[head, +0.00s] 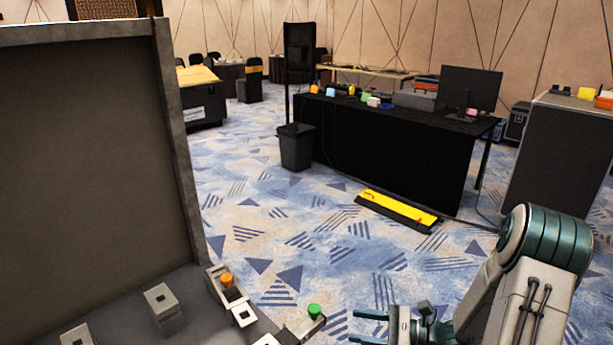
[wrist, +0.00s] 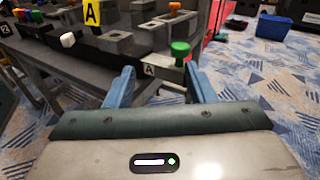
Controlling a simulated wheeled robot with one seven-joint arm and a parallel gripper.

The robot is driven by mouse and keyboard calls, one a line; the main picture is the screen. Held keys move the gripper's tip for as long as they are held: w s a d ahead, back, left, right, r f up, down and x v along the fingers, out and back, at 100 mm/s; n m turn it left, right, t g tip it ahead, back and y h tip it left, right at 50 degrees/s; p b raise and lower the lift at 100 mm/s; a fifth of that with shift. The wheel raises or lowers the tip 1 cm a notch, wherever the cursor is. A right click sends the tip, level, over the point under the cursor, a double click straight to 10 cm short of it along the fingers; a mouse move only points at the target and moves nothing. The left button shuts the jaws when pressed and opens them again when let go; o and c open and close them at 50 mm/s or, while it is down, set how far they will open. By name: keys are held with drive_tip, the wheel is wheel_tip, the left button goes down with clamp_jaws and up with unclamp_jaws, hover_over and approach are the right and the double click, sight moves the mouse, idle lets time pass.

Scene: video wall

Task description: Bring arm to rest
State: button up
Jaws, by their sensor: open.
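My gripper (head: 371,327) is at the bottom of the head view, with its blue fingers apart and pointing left. It is empty. In the wrist view both fingers of my gripper (wrist: 160,85) show spread, with nothing held between them. A green knob (head: 314,311) on a grey block lies just left of the fingertips in the head view. The green knob (wrist: 180,50) shows beyond the fingers in the wrist view, apart from them. My arm is bent at the lower right of the head view.
A grey bench (head: 205,318) with blocks and an orange knob (head: 227,280) stands at the lower left, with a tall panel (head: 90,150) behind. A black-draped table (head: 400,150), a bin (head: 296,147) and a yellow-black floor ramp (head: 398,208) stand farther off. Open carpet lies between.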

drive_tip(key=s+a+r+n+g+h+p, duration=0.1)
drive_tip(key=s+a+r+n+g+h, duration=0.4)
drive_tip(key=s+r+n+g+h, duration=0.5)
drive_tip(key=s+d+r+n+t+h+p, duration=0.1)
drive_tip(key=s+d+r+n+t+h, duration=0.4)
drive_tip(key=n, duration=0.5)
wheel_tip(320, 180, up, 3)
drive_tip(key=s+t+h, duration=0.1)
drive_tip(key=t, duration=0.1)
drive_tip(key=shift+t+p, duration=0.3)
drive_tip(key=shift+p, duration=0.1)
drive_tip(key=shift+d+r, duration=0.1)
drive_tip(key=c, duration=0.3)
